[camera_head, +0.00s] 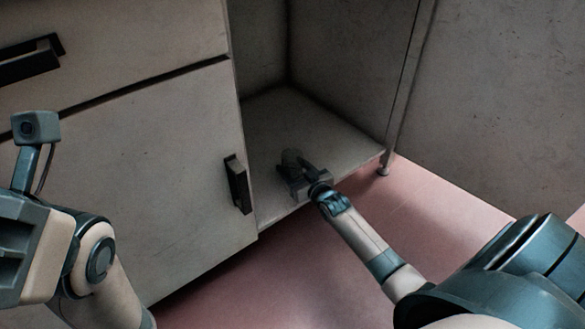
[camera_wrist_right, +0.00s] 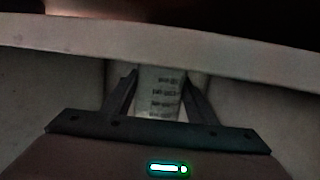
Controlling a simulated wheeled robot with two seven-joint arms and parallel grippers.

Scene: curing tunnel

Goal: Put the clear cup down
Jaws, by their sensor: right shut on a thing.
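The clear cup (camera_wrist_right: 162,92) shows in the right wrist view as a pale, see-through body with dark printed marks, between the two fingers of my right gripper (camera_wrist_right: 159,97). In the head view the cup (camera_head: 291,157) is a small, dim grey shape. My right gripper (camera_head: 296,170) is shut on it, low over the floor panel of the open cabinet compartment (camera_head: 340,143), near its front edge. I cannot tell whether the cup's base touches the panel.
A closed cabinet door (camera_head: 140,180) with a dark handle (camera_head: 239,184) stands just left of the opening. A drawer (camera_head: 120,45) is above it. The compartment's floor looks bare behind and right of the gripper. A pale band (camera_wrist_right: 160,38) crosses the wrist view beyond the cup.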

